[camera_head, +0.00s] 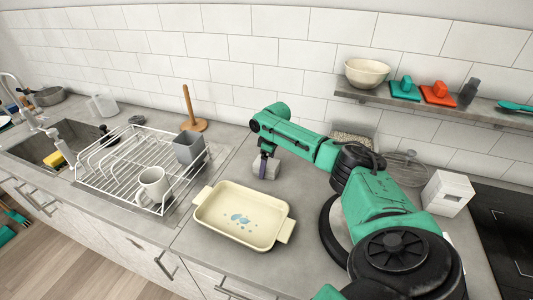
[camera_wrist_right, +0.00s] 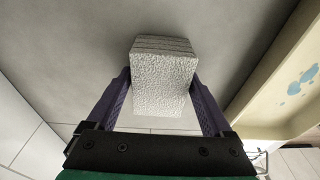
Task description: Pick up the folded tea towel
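The folded tea towel (camera_head: 272,170) is a pale grey, thick, layered bundle on the counter behind the cream baking dish. In the right wrist view the towel (camera_wrist_right: 163,82) sits between the two purple fingers of my right gripper (camera_wrist_right: 162,88), with no clear gap on either side. In the head view my right gripper (camera_head: 264,163) points down at the towel and partly covers it. Whether the towel is clear of the counter cannot be told. My left gripper is not in view.
The cream baking dish (camera_head: 228,236) lies close in front. A wire rack (camera_head: 113,167) with a white mug (camera_head: 153,187) and grey cup (camera_head: 188,149) stands left. A wooden towel holder (camera_head: 192,124) is behind it. A white block (camera_head: 447,194) and hob (camera_head: 500,225) are right.

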